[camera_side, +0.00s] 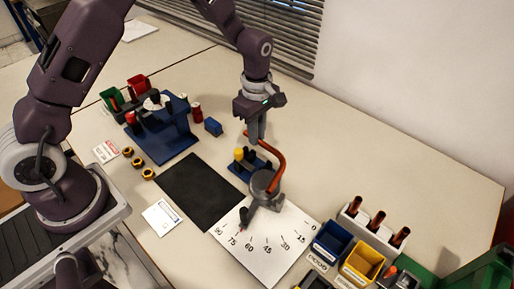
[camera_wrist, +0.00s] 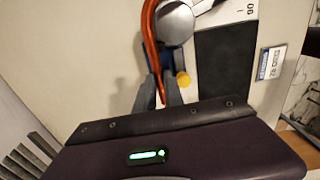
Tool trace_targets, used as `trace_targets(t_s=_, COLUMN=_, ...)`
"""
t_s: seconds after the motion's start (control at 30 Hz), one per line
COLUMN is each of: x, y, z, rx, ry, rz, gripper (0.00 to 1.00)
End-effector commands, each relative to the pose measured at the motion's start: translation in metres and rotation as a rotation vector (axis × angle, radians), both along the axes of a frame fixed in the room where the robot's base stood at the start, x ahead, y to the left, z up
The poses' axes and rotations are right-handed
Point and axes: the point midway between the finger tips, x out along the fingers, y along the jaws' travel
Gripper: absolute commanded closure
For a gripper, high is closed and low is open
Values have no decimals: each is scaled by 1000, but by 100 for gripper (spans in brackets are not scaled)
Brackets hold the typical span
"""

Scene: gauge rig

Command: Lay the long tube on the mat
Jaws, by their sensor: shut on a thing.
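A long orange-copper tube (camera_side: 281,160) runs from my gripper and bends down beside a round grey post (camera_side: 264,183) on the dial board. It is the only long tube I see. My gripper (camera_side: 256,139) is shut on its upper end. In the wrist view the tube (camera_wrist: 149,30) passes between my fingertips (camera_wrist: 160,92) and curves beside the grey disc (camera_wrist: 174,22). The black mat (camera_side: 200,190) lies flat and bare, left of the dial board. It also shows in the wrist view (camera_wrist: 226,65). Whether the tube touches the post is unclear.
The white dial board (camera_side: 265,245) carries angle marks. A blue stand with a yellow knob (camera_side: 239,154) is beneath my gripper. A blue rack (camera_side: 160,135) stands behind the mat. A white holder (camera_side: 355,220) with three short copper tubes and coloured bins (camera_side: 363,262) are at the right.

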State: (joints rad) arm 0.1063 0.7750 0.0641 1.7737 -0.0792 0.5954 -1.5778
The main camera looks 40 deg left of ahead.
Motion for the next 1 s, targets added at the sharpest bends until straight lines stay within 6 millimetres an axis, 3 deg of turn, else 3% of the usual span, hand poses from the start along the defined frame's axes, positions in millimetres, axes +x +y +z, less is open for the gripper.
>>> trace_targets(t_s=0.37, x=0, y=2, z=70, rx=-1, ry=-2, rz=2, gripper=100)
trace_targets(t_s=0.67, x=-31, y=65, z=66, rx=-4, ry=10, rz=18, gripper=100)
trace_targets(t_s=0.8, x=-57, y=99, z=66, rx=-5, ry=13, rz=19, gripper=100)
trace_targets(t_s=1.0, x=-96, y=135, z=67, rx=-4, ry=12, rz=7, gripper=100)
